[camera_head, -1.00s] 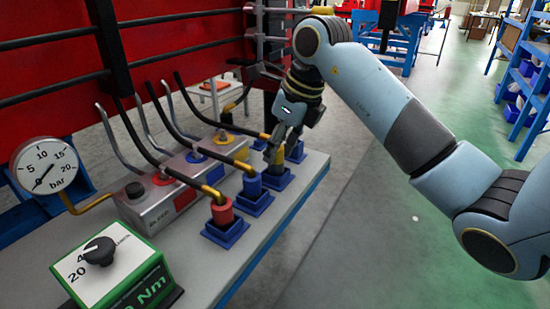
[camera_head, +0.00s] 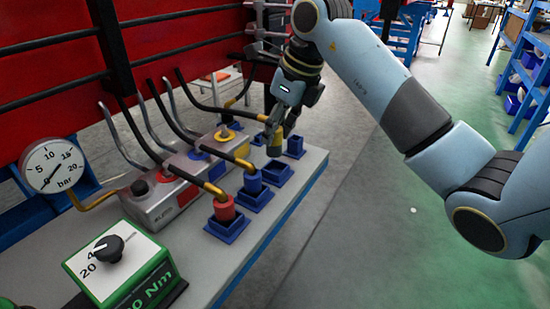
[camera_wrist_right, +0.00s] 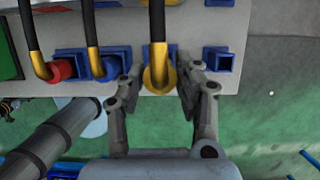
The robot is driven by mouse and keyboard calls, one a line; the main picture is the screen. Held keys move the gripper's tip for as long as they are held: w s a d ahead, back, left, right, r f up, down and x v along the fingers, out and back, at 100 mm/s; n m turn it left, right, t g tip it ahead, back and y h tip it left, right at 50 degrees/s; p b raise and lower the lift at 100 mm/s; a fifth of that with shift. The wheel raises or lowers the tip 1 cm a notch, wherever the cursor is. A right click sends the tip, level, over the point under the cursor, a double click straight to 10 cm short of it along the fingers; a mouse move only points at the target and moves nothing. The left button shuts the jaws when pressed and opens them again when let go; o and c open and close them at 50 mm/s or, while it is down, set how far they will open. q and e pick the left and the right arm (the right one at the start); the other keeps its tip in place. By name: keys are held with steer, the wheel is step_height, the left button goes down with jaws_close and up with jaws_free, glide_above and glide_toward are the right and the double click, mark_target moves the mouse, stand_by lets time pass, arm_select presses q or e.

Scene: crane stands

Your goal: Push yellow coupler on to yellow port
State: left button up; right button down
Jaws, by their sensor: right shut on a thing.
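My right gripper (camera_head: 281,132) is shut on the yellow coupler (camera_head: 274,144), at the end of a black hose. In the head view the coupler hangs just above its blue holder (camera_head: 278,173), which looks empty. In the right wrist view the yellow coupler (camera_wrist_right: 158,77) sits between the two fingers of the right gripper (camera_wrist_right: 160,88). The yellow port (camera_head: 224,137) is a yellow ring on top of the grey manifold block, to the left of the coupler and apart from it. My left gripper is out of view.
Red (camera_head: 224,207) and blue (camera_head: 253,183) couplers stand in blue holders, their hoses arching over the block. An empty blue holder (camera_head: 294,147) is at the back right. A pressure gauge (camera_head: 50,166) and a green torque box (camera_head: 122,265) are at the left.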

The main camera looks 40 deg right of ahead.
steer(key=w+a+r+n+g+y, duration=0.1)
steer(key=w+a+r+n, duration=0.2)
steer(key=w+r, duration=0.25)
steer(key=w+a+r+n+y, duration=0.1)
steer(key=w+a+r+n, duration=0.2)
steer(key=w, duration=0.4)
steer(key=f+b, duration=0.1)
steer(key=f, duration=0.1)
steer(key=d+f+b, duration=0.1)
steer(key=f+b, duration=0.1)
steer(key=shift+s+f, duration=0.1)
steer(key=shift+f, duration=0.25)
stand_by(0.4)
steer(key=shift+m+h+p, duration=0.3)
steer(key=shift+p, duration=0.05)
steer(key=shift+f+b, duration=0.65)
steer(key=shift+f, duration=0.8)
steer(key=c, duration=0.9)
jaws_free()
steer(key=shift+o, duration=0.2)
steer(key=shift+s+r, duration=0.1)
